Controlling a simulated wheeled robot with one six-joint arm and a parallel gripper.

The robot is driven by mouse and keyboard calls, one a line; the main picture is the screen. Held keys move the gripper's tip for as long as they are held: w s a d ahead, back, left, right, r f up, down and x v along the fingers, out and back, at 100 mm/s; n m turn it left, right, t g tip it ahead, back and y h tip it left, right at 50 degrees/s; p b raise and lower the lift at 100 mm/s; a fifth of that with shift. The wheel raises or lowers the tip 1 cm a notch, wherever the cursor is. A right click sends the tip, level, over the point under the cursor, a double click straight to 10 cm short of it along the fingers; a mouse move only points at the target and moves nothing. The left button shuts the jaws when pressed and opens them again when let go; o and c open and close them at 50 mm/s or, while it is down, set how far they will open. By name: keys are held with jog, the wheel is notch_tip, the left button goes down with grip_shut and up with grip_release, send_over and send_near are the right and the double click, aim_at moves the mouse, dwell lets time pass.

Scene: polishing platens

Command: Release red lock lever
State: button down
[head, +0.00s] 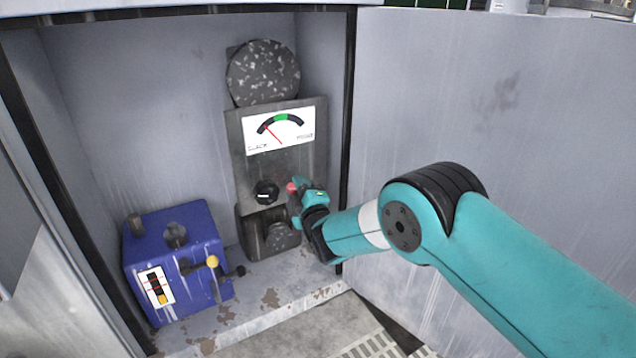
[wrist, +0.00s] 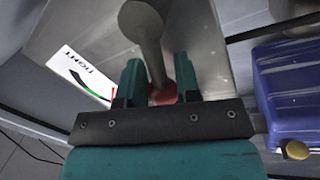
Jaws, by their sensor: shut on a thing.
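The red lock lever shows its red end (head: 291,187) in the head view, just right of a dark round hub (head: 265,192) on the grey gauge panel. In the wrist view its grey arm (wrist: 153,50) runs from the round hub down to the red end (wrist: 163,96) between the teal fingers. My gripper (head: 299,192) is shut on the lever's red end; its fingers (wrist: 160,80) stand on both sides of it. Part of the red end is hidden by the fingers and the gripper's dark crossbar.
A white gauge (head: 280,130) with a red needle sits above the lever; the needle points up-left, off the green band. A blue box (head: 180,250) with a yellow-knobbed lever (head: 212,262) stands at lower left. The cabinet's side wall (head: 344,140) is close to my arm.

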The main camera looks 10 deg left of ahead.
jog(key=shift+a+f+n, duration=0.1)
jog(key=shift+f+n, duration=0.15)
jog(key=shift+n, duration=0.25)
jog(key=shift+s+f, duration=0.1)
jog(key=c, duration=0.8)
grip_release()
